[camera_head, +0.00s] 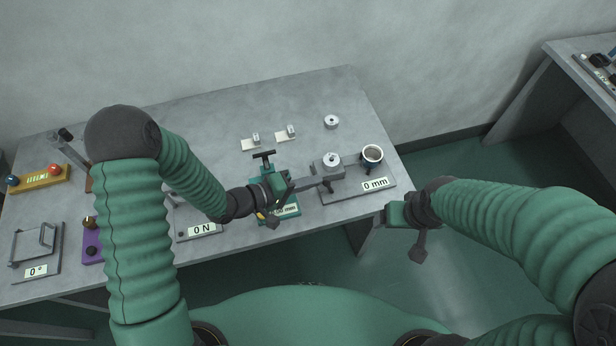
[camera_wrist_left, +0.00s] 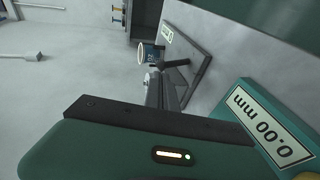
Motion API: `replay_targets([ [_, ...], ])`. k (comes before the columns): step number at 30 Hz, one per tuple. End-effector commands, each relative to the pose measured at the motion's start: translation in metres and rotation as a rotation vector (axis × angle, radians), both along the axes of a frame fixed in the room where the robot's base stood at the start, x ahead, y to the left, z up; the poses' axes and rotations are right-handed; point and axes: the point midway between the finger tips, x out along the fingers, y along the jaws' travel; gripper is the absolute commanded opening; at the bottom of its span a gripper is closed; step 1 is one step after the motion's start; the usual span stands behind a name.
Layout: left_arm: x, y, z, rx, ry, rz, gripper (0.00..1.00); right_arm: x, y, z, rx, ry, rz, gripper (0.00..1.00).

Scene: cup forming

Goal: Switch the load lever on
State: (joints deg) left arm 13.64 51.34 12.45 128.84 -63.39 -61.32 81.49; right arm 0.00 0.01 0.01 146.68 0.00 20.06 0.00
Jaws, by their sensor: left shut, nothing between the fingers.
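My left gripper (camera_head: 324,182) is shut and empty. It reaches rightward past the teal "mm" device (camera_head: 285,210), with its tips close to the grey block (camera_head: 325,166) of the "0 mm" device; I cannot tell whether they touch. In the left wrist view the gripper's narrow fingers (camera_wrist_left: 158,88) point at that device's plate (camera_wrist_left: 190,52), where a short dark bar shows near the tips. I cannot tell for sure which part is the load lever. My right gripper (camera_head: 420,245) hangs in front of the table's right end, away from everything; its finger opening is unclear.
A blue cup (camera_head: 372,155) stands on the right of the "0 mm" device. A black T-handle (camera_head: 264,155) rises behind the teal device. A "0 N" device (camera_head: 200,231) and a purple device (camera_head: 92,250) lie left. The table's back right is mostly clear around a metal ring (camera_head: 331,121).

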Motion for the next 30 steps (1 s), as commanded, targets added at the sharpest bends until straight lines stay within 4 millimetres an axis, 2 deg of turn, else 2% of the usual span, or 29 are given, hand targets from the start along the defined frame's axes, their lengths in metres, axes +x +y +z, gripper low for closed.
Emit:
replay_targets([
  [1,0.001,-0.004,0.015,0.028,0.008,-0.004,0.00,0.000,0.000,0.023,0.000,0.000,0.000,0.83],
  [3,0.002,-0.008,0.020,0.078,0.025,-0.005,0.00,0.000,0.000,0.039,0.000,0.000,0.000,0.83],
  [9,0.006,-0.022,0.026,0.244,0.079,-0.005,0.00,0.000,0.000,0.082,0.000,-0.001,0.000,0.83],
  [12,0.008,-0.030,0.027,0.330,0.107,-0.006,0.00,0.000,0.000,0.096,0.000,0.000,0.000,0.83],
  [14,0.010,-0.034,0.026,0.379,0.122,-0.005,0.00,0.000,0.000,0.103,0.000,0.000,0.000,0.83],
  [16,0.010,-0.033,0.017,0.397,0.130,-0.002,0.00,0.001,0.000,0.097,0.000,-0.001,0.000,0.83],
  [20,0.011,-0.033,0.017,0.395,0.129,-0.002,0.00,0.000,0.000,0.095,0.000,0.000,0.000,0.83],
  [30,0.011,-0.033,0.031,0.392,0.128,-0.001,0.00,0.000,0.000,0.110,0.000,0.000,0.000,0.83],
])
